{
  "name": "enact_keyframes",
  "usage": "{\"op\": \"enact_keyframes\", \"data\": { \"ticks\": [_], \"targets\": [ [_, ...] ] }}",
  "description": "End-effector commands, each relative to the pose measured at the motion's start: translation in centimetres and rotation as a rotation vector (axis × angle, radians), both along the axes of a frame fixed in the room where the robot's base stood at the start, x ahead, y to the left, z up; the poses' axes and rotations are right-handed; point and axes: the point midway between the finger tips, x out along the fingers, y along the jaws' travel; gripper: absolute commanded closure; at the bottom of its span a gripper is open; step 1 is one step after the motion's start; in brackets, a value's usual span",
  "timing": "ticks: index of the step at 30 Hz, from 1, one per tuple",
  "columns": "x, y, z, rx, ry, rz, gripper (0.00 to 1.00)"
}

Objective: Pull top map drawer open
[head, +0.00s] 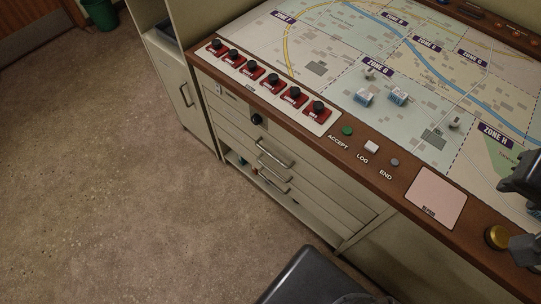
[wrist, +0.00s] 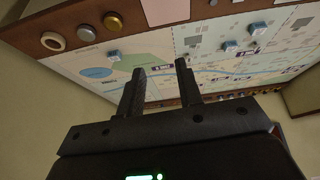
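The pale drawer unit (head: 325,187) is under the left part of the console in the head view. Several bar handles sit one above another on its fronts; the uppermost handle (head: 274,154) is below a dark round knob (head: 256,119). The drawers look shut. In the wrist view my gripper (wrist: 162,78) has its two dark fingers apart with nothing between them. It points toward the console top, and the drawers do not show there. In the head view dark parts that look like my arm stand at the right edge, well away from the handles.
The wooden-edged console top (head: 402,177) holds a map (head: 330,45), red switches (head: 273,83) and small blue-white blocks (head: 364,97). A dark chair-like seat (head: 305,280) stands at the bottom. The floor (head: 110,190) left of the drawers is clear. A cabinet (head: 180,90) adjoins the unit.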

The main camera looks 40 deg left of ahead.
Motion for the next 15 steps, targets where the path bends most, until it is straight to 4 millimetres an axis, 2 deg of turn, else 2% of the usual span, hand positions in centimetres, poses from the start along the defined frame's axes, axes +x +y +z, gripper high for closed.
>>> {"op": "enact_keyframes", "data": {
  "ticks": [8,15],
  "targets": [
    [2.7,3.2,-0.5,-0.179,0.106,0.175,0.68],
    [5.5,8.0,-0.6,-0.400,0.149,0.345,0.68]
  ]
}}
